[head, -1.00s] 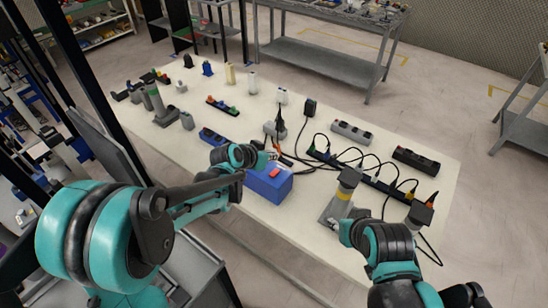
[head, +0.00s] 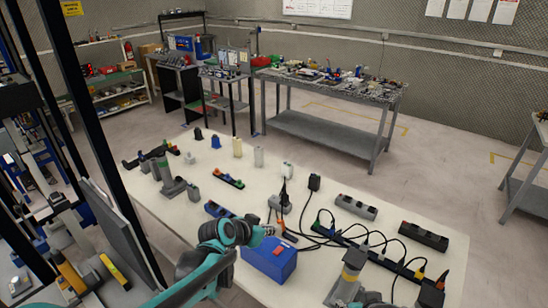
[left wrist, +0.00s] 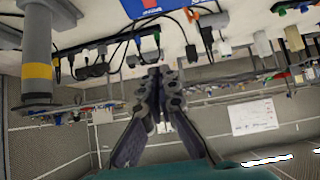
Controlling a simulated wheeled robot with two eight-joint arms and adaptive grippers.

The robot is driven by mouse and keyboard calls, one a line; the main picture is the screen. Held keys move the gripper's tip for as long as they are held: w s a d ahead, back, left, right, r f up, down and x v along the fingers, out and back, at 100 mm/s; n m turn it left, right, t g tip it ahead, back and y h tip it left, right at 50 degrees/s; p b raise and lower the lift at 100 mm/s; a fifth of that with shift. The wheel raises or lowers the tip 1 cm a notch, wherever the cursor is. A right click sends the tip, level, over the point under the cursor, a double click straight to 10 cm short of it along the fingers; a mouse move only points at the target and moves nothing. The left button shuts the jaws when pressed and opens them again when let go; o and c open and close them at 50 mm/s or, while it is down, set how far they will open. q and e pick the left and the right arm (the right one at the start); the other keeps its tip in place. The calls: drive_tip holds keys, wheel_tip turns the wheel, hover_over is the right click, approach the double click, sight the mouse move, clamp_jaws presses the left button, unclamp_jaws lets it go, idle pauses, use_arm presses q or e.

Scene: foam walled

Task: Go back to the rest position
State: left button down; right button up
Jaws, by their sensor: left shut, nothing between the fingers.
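In the left wrist view the picture is upside down, and the shut fingers (left wrist: 158,75) point towards the tabletop clutter. Of my right arm only a teal sliver shows at the bottom edge of the head view; its gripper is not in view.
A grey post with a yellow band (head: 350,270) stands at the near right of the table. Power strips (head: 423,237) and black cables lie behind it. Small bottles (head: 237,147) stand at the far side. A grey workbench (head: 330,130) stands beyond open floor.

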use_arm(q)
drive_tip(key=s+a+f+n+y+b, duration=0.1)
drive_tip(key=s+a+n+y, duration=0.1)
drive_tip(key=s+a, duration=0.3)
drive_tip(key=s+a+f+n+y+b, duration=0.1)
drive_tip(key=s+a, duration=0.4)
drive_tip(key=s, duration=0.6)
drive_tip(key=s+a+f+n+g+y+b, duration=0.1)
drive_tip(key=s+a+n, duration=0.3)
drive_tip(key=s, duration=0.4)
drive_tip(key=shift+a+y+b, duration=0.5)
drive_tip(key=shift+a+y, duration=0.2)
drive_tip(key=shift+y, duration=0.2)
